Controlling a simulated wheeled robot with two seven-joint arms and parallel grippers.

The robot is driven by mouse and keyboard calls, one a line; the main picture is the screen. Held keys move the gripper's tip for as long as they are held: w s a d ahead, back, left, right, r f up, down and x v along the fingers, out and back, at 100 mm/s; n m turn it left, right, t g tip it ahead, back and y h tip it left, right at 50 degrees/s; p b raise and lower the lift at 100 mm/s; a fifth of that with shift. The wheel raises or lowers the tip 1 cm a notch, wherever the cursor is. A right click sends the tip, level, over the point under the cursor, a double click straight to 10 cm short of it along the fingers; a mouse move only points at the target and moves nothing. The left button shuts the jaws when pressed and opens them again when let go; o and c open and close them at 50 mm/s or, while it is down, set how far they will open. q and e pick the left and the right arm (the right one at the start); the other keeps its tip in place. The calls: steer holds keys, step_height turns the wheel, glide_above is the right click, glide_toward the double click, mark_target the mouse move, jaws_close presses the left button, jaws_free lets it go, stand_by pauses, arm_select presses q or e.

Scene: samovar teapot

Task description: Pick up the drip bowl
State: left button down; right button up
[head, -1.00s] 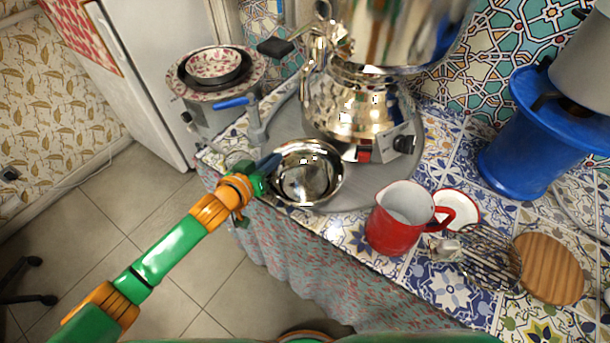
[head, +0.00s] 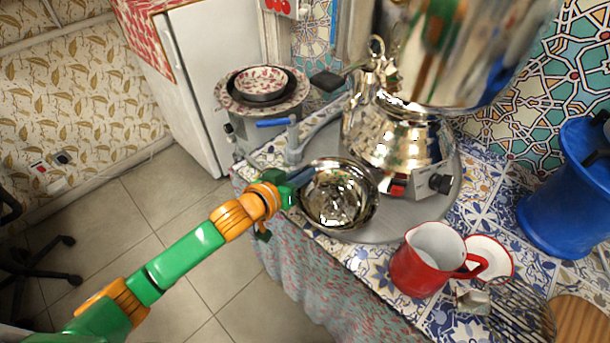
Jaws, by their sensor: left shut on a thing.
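The drip bowl (head: 338,196) is a round, shiny metal bowl in front of the samovar (head: 390,135), over the near left edge of the round grey tray (head: 398,229). My left gripper (head: 300,180) comes in from the left and is shut on the bowl's left rim. The bowl looks slightly tilted. I cannot tell whether its underside is clear of the tray. My right gripper is not in view.
A red mug (head: 425,262) stands right of the bowl, beside a red-rimmed white saucer (head: 490,256) and a wire rack (head: 520,315). A small stove with a patterned bowl (head: 262,80) stands at the back left. A blue stand (head: 570,195) is at the right.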

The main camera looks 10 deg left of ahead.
arm_select(q)
steer(key=s+r, duration=0.1)
steer(key=r, duration=0.1)
steer(key=s+r+p, duration=0.1)
steer(key=s+r, duration=0.1)
steer(key=shift+s+r, duration=0.25)
steer(key=shift+s, duration=0.05)
steer(key=s+r+p, duration=0.3)
steer(key=s+p, duration=0.1)
steer(key=s, duration=0.4)
steer(key=shift+s+r, duration=0.3)
steer(key=shift+s, duration=0.05)
steer(key=shift+a, duration=0.1)
steer(key=s+a+f+m+g+h, duration=0.1)
steer(key=s+a+f+m+h, duration=0.15)
steer(key=a, duration=0.35)
steer(key=s+a+r+m+g+h, duration=0.2)
steer(key=s+r+m+g, duration=0.1)
steer(key=r, duration=0.5)
steer(key=shift+a+r, duration=0.15)
steer(key=shift+a, duration=0.25)
